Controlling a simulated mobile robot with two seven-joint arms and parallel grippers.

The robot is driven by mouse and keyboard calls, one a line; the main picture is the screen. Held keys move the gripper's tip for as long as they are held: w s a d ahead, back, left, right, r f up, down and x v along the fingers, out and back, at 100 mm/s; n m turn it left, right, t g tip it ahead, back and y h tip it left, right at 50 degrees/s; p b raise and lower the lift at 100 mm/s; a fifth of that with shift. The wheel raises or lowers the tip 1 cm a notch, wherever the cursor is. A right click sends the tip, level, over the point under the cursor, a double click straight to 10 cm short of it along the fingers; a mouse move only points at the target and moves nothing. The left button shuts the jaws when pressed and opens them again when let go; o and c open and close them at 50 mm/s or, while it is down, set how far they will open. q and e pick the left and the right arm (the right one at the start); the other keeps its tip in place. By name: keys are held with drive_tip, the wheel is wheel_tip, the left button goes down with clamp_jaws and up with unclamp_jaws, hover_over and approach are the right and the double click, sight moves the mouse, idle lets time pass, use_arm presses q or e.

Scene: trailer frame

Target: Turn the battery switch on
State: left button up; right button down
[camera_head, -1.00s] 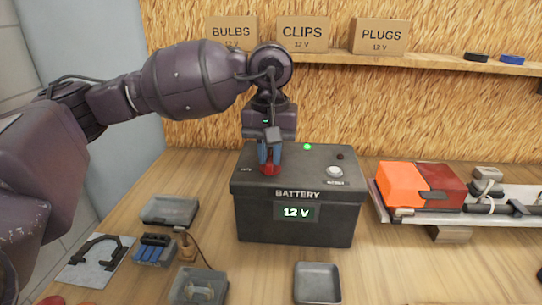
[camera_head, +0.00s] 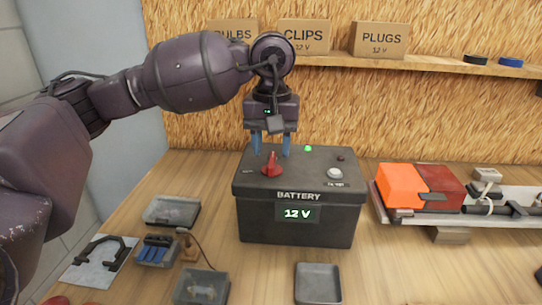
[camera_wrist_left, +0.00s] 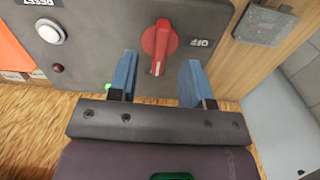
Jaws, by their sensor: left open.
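The battery box (camera_head: 298,219) is dark grey and stands on the bench, with "BATTERY" and a lit "12 V" display on its front. The red switch knob (camera_head: 271,165) is on its top at the left. It also shows in the left wrist view (camera_wrist_left: 159,42), beside a label reading "OFF". A green light (camera_head: 308,148) glows at the back of the top. My left gripper (camera_head: 271,152) is open with blue fingers, just above and behind the knob, apart from it. In the left wrist view the open fingers (camera_wrist_left: 157,78) stand either side of the knob's near end. My right gripper is not in view.
A white reset button (camera_head: 335,173) is on the right of the battery top. Small trays (camera_head: 318,283) and parts lie in front and to the left. An orange and red lamp (camera_head: 401,186) lies on a rail at the right. A shelf with boxes (camera_head: 379,40) is behind.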

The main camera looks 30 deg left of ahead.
use_arm(q)
drive_tip(key=shift+r+p, duration=0.45)
drive_tip(key=shift+r, duration=1.45)
